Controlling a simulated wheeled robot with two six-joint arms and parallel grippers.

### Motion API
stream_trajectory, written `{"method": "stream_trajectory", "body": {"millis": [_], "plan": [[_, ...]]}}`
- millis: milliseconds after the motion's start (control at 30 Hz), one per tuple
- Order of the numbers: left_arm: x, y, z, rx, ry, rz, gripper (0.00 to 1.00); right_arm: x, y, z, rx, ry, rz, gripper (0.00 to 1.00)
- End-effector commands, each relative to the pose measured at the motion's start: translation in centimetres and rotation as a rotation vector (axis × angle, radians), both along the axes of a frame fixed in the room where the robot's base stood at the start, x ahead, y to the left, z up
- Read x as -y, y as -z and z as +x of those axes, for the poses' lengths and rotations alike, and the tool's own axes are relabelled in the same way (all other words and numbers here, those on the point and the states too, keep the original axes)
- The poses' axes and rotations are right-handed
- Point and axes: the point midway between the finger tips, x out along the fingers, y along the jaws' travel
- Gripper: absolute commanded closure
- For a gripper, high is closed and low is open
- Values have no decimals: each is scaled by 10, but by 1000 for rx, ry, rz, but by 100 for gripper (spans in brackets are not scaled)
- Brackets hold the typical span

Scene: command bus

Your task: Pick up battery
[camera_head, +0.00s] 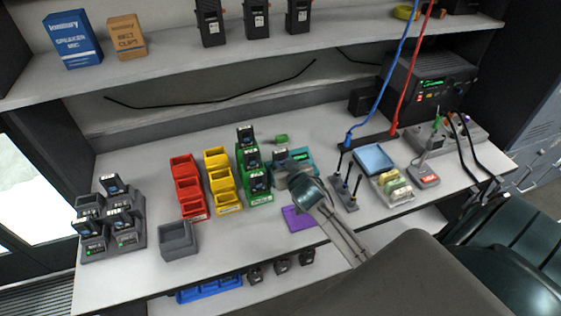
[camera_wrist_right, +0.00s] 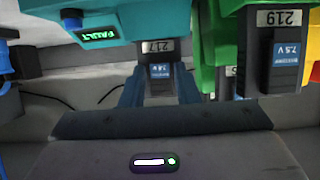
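A dark battery labelled 217 stands in the teal tester (camera_head: 300,157); the battery (camera_head: 280,155) also shows in the right wrist view (camera_wrist_right: 160,70). The tester screen reads FAULT in the wrist view (camera_wrist_right: 98,37). My right gripper (camera_wrist_right: 160,88) has its fingers apart, one on each side of battery 217; I cannot tell whether they touch it. In the head view my right wrist (camera_head: 306,190) is just in front of the tester and hides its fingers. Other batteries stand in the green bins (camera_head: 262,199), including one labelled 219 (camera_wrist_right: 272,50). My left gripper is not in view.
Red bins (camera_head: 188,187) and yellow bins (camera_head: 222,178) stand left of the green ones. A grey bin (camera_head: 178,240) and a charger rack with batteries (camera_head: 112,220) are further left. Antennas (camera_head: 345,185), a blue tray (camera_head: 374,158) and a radio unit are right.

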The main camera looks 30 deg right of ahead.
Motion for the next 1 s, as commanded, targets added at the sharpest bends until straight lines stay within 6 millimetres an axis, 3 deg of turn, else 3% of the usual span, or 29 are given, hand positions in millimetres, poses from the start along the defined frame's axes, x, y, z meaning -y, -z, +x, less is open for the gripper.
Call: {"method": "stream_trajectory", "body": {"millis": [33, 133, 467, 800, 1000], "plan": [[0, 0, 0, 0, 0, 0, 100, 0, 0, 0, 0, 0, 0, 82], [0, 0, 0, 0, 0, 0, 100, 0, 0, 0, 0, 0, 0, 100], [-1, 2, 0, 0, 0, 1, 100, 0, -8, 0, 4, 0, -1, 100], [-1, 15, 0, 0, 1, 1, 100, 0, -72, 1, 7, 0, -2, 100], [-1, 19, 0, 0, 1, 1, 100, 0, -96, 0, 3, 1, -1, 100]]}}
